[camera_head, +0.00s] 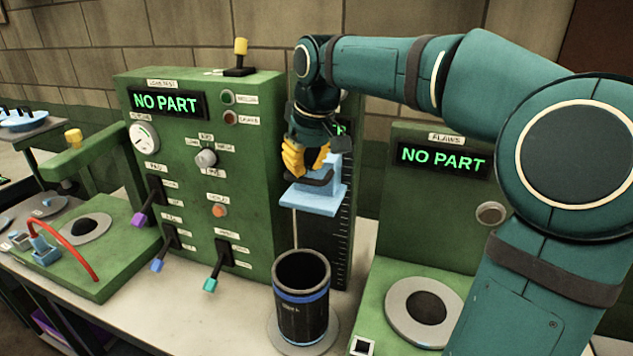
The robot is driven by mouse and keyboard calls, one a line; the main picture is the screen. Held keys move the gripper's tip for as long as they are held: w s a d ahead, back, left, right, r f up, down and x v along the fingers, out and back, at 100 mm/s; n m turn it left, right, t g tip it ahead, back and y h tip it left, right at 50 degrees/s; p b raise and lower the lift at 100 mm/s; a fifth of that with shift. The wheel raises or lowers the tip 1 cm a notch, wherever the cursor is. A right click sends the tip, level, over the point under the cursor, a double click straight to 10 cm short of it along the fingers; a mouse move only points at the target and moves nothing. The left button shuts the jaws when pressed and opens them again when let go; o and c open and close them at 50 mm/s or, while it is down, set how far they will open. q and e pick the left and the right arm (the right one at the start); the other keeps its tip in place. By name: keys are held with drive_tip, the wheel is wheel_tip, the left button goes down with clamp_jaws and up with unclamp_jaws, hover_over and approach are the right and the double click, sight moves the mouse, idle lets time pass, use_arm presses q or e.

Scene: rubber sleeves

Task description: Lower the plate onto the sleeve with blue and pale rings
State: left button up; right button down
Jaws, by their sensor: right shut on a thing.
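A black sleeve (303,316) with a blue ring and a pale ring stands upright, open end up, on a round grey base. A light blue plate (312,204) is above the sleeve with a clear gap between them. It sits in front of a dark upright with scale marks. The fingers hide some of that part. My left gripper is out of view.
A green panel (262,130) with levers stands left of the sleeve, its display reading "NO PART". Another green station (400,135) stands to the right, also reading "NO PART". A green station with a red cable (82,250) is at far left.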

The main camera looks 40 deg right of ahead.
sight(306, 179)
drive_tip(key=shift+s+b+x, duration=0.2)
drive_tip(key=shift+b+x, duration=0.35)
drive_tip(key=shift+x, duration=0.25)
drive_tip(key=shift+s+b+x, duration=0.2)
drive_tip(key=shift+b+x, duration=0.35)
drive_tip(key=shift+x, duration=0.2)
drive_tip(key=shift+s+b+x, duration=0.15)
drive_tip(key=shift+b+x, duration=0.4)
drive_tip(key=shift+x, duration=0.25)
drive_tip(key=shift+s+b+x, duration=0.15)
drive_tip(key=shift+b+x, duration=0.25)
drive_tip(key=shift+x, duration=0.2)
drive_tip(key=shift+s+b+x, duration=0.15)
drive_tip(key=shift+b+x, duration=0.25)
drive_tip(key=shift+x, duration=0.25)
use_arm(q)
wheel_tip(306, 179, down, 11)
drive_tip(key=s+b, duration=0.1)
drive_tip(key=b, duration=0.4)
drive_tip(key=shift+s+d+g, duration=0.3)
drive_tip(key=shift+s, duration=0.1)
use_arm(e)
drive_tip(key=s+x, duration=0.1)
drive_tip(key=x, duration=0.6)
drive_tip(key=shift+s+f, duration=0.4)
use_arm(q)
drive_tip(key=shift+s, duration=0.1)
use_arm(e)
drive_tip(key=shift+a, duration=0.1)
